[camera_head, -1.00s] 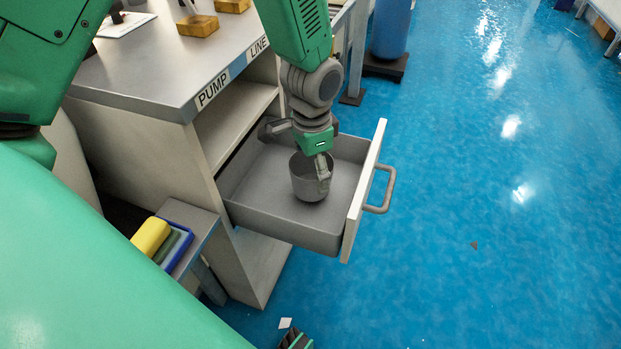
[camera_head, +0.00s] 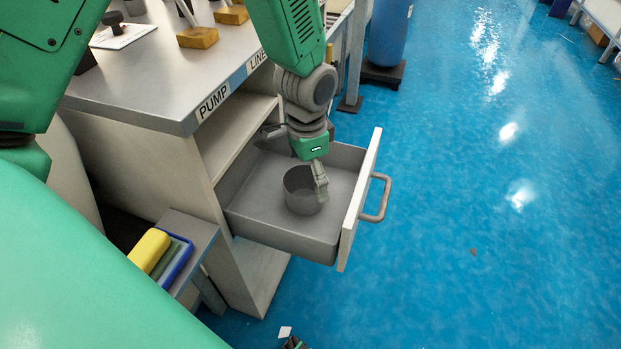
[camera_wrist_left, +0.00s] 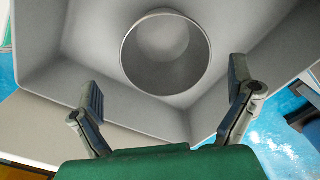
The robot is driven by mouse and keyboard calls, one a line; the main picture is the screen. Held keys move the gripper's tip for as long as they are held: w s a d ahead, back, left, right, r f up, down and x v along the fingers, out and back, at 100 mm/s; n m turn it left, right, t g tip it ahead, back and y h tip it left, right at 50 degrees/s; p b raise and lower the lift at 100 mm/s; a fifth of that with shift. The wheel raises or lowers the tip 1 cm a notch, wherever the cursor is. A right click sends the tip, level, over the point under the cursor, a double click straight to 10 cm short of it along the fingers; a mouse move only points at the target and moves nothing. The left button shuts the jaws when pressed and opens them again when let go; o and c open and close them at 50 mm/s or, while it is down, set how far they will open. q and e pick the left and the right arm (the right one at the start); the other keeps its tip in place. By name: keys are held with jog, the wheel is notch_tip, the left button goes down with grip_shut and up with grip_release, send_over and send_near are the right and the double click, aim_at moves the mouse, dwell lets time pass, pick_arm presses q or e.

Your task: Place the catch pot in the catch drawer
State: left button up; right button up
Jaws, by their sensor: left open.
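The catch pot (camera_head: 303,198), a grey open-topped cup, stands upright inside the pulled-out catch drawer (camera_head: 265,227). In the left wrist view the pot (camera_wrist_left: 165,80) looks empty, and the drawer (camera_wrist_left: 50,55) floor and walls surround it. My left gripper (camera_head: 297,163) is open above the pot. One finger shows in front of the pot's right side in the head view; the other is behind its far left side. In the left wrist view the fingers (camera_wrist_left: 165,88) are spread wide, apart from the pot's wall. My right gripper is not clearly seen.
The drawer's white front with its handle (camera_head: 378,198) faces the open blue floor. The bench (camera_head: 140,95) labelled PUMP LINE stands above and left. A small side shelf (camera_head: 190,225) holds a yellow block (camera_head: 149,248) and a blue tray (camera_head: 180,262). A blue cylinder (camera_head: 389,35) stands behind.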

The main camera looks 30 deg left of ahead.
pick_arm(q)
notch_tip(320, 180, up, 8)
jog(key=p, duration=0.3)
jog(key=shift+r, duration=0.2)
jog(key=shift+a+f, duration=0.1)
jog(key=shift+a, duration=0.1)
